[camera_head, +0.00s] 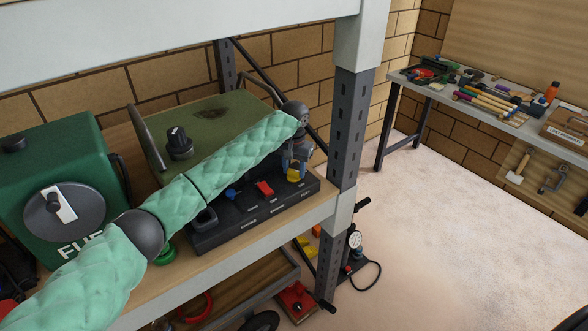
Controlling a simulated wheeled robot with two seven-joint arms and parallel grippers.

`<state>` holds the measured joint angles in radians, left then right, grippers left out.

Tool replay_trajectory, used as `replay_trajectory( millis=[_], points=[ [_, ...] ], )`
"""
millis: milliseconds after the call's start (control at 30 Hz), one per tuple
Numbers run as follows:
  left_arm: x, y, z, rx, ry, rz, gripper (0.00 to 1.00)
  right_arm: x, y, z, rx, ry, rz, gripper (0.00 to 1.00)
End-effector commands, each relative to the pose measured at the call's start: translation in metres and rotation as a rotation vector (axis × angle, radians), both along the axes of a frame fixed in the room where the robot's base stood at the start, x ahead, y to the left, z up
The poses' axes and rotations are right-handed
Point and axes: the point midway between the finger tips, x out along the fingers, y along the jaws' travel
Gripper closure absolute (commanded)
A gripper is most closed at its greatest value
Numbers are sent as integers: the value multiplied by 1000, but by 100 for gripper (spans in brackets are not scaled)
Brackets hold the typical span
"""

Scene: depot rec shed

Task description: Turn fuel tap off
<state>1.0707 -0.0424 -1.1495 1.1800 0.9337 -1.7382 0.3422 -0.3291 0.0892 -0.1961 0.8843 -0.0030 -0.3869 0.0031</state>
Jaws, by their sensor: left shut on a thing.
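A black control panel (245,224) sits at the front of an olive-green machine on the shelf. It carries a blue control (232,192), a red switch (265,188) and a yellow control (295,176) at its right end. The panel's labels are too small to read. My left gripper (294,167) points down at the right end, shut on the yellow control, which it partly hides. A green tank (92,155) at left has "FUE" lettering partly hidden by my arm. Its dark round dial (82,222) has a white lever (63,204). My right gripper is not in view.
A grey shelf post (353,130) stands just right of my left gripper, and a shelf beam (180,30) crosses above. A black knob (179,140) rises from the olive machine (215,118). A workbench with tools (450,88) is at the back right.

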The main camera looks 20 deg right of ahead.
Motion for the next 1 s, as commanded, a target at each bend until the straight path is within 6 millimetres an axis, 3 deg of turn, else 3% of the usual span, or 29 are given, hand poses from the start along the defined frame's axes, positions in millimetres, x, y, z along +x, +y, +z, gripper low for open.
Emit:
replay_trajectory(
  millis=[500, 1000],
  points=[
    [0, 0, 1, -1, 0, -401, 81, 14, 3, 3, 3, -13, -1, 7],
    [1, 1, 2, 0, -2, -522, 81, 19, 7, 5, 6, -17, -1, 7]
  ],
)
